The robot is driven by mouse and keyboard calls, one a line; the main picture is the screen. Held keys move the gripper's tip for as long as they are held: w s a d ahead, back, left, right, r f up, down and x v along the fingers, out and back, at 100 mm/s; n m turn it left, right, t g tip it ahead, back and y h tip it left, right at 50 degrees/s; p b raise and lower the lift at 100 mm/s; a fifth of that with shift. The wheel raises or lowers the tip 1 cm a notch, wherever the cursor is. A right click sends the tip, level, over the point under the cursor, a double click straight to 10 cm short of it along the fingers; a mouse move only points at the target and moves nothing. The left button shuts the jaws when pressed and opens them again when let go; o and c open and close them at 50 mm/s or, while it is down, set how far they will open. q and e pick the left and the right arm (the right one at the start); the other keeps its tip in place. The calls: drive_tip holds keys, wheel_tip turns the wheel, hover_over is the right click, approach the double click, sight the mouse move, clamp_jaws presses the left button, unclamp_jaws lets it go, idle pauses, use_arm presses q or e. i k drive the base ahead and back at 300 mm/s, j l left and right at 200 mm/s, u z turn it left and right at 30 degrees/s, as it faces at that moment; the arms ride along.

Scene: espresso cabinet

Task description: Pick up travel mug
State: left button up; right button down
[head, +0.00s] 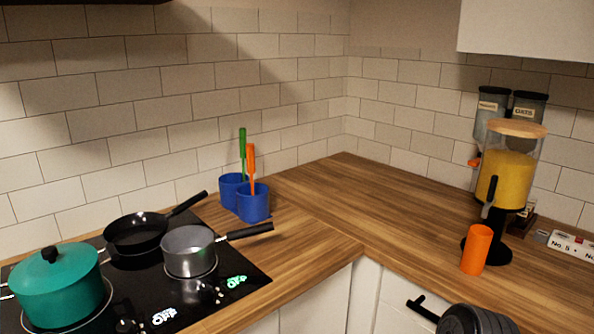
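An orange cylindrical cup (476,250), the only thing in view shaped like a travel mug, stands upright on the wooden counter (350,205) at the right. It stands just in front of the black base of a dispenser, and nothing holds it. No lid or handle can be made out on it. Neither of my grippers shows. A dark ribbed round part at the bottom right edge looks like a piece of my own arm, with no fingers visible.
A dispenser with yellow contents (507,178) stands close behind the cup. White boxes (572,244) lie to its right. Blue holders (253,205) with utensils stand at the corner. A teal pot (58,290), saucepan (188,252) and frying pan (136,233) occupy the stove. The middle counter is clear.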

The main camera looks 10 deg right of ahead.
sight(477, 245)
drive_tip(key=z, duration=1.3)
drive_tip(key=i+j, duration=0.65)
drive_tip(key=i+z, duration=0.1)
drive_tip(key=z, duration=1.6)
